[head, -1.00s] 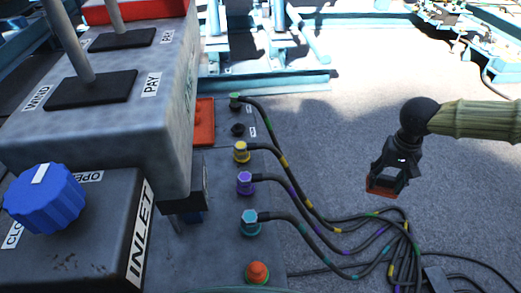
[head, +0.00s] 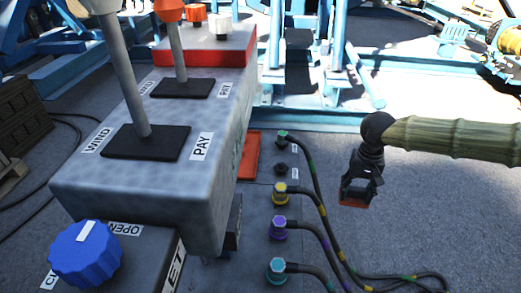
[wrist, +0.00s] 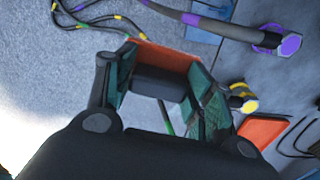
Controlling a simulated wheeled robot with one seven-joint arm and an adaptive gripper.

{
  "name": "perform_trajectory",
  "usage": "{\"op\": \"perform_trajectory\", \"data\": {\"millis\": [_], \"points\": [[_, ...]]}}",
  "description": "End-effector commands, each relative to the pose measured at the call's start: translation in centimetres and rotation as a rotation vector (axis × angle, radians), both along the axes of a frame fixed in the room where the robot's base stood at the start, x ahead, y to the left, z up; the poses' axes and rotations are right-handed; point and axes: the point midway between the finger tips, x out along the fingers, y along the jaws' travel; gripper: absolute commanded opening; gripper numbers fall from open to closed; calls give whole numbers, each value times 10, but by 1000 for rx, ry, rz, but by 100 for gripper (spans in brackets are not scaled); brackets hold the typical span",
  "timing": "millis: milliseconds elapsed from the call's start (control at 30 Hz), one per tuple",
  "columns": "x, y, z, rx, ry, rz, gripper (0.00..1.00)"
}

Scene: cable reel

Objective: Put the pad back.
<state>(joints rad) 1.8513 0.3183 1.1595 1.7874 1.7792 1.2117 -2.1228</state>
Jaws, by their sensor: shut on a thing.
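An orange-red pad (head: 352,205) is held at the fingertips of my gripper (head: 356,194). In the wrist view the pad (wrist: 165,57) lies across between the two fingers, and my gripper (wrist: 160,85) is shut on it. In the head view my gripper points down, to the right of the row of cable connectors and apart from them. A similar orange-red flat piece (head: 247,158) lies on the panel beside the grey lever box; the box hides part of it. It shows at the right edge of the wrist view (wrist: 265,129).
Green (head: 281,137), yellow (head: 280,192), purple (head: 279,228) and teal (head: 276,268) connectors stand on the panel, with cables looping right. The lever box (head: 150,195) and blue knob (head: 86,255) are at left. The grey floor (head: 440,225) is open at right.

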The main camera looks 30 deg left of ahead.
Motion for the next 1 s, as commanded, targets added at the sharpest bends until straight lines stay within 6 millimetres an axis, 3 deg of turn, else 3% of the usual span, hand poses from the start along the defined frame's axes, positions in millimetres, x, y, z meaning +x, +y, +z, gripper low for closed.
{"op": "perform_trajectory", "data": {"millis": [100,333,633,1000], "points": [[-8,46,2,1,1,52,27],[-24,109,4,1,-1,121,27],[-35,139,2,30,15,149,27],[-54,172,-13,240,112,145,27]]}}
